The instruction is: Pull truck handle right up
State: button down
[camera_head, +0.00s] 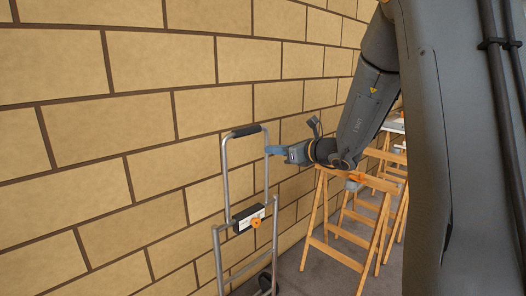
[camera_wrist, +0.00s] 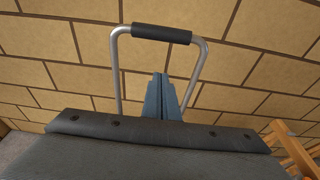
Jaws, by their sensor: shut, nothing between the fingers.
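The truck handle (camera_head: 247,131) is a silver tube loop with a dark grip across its top, standing above the lower truck frame (camera_head: 217,262) in the head view. A dark block with an orange knob (camera_head: 255,222) sits where the loop meets the frame. My gripper (camera_head: 270,150) is at the right side of the loop, just below the grip. In the wrist view my gripper (camera_wrist: 161,78) has its blue fingers together and empty, in front of the loop's opening, below the dark grip (camera_wrist: 161,34). I cannot tell whether the fingers touch the tube.
A tan block wall (camera_head: 150,120) runs close behind the truck. Wooden trestles (camera_head: 350,230) stand to the right, below and beyond my arm. A black wheel (camera_head: 265,281) shows low on the truck. Grey floor shows between truck and trestles.

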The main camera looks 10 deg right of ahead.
jog(key=shift+v, duration=1.65)
jog(key=s+a+f+n+g+p, duration=0.1)
jog(key=s+a+f+n+g, duration=0.5)
jog(key=s, duration=0.4)
jog(key=s+a+f+n+g, duration=0.4)
jog(key=s+a+n, duration=0.2)
jog(key=s+n, duration=0.25)
jog(key=s+d+f+n+g+h, duration=0.1)
jog(key=s+d+n+h, duration=0.1)
jog(key=s+n, duration=0.3)
jog(key=s+d+f+n+g+h+p, duration=0.1)
jog(key=s+d+f+n+h, duration=0.1)
jog(key=s+n, duration=0.3)
jog(key=s+d+f+n+g+h, duration=0.1)
jog(key=s+d+f+n+h, duration=0.1)
jog(key=s+n, duration=0.3)
jog(key=shift+s+h+p, duration=0.4)
jog(key=shift+s+h, duration=0.4)
jog(key=shift+n, duration=0.25)
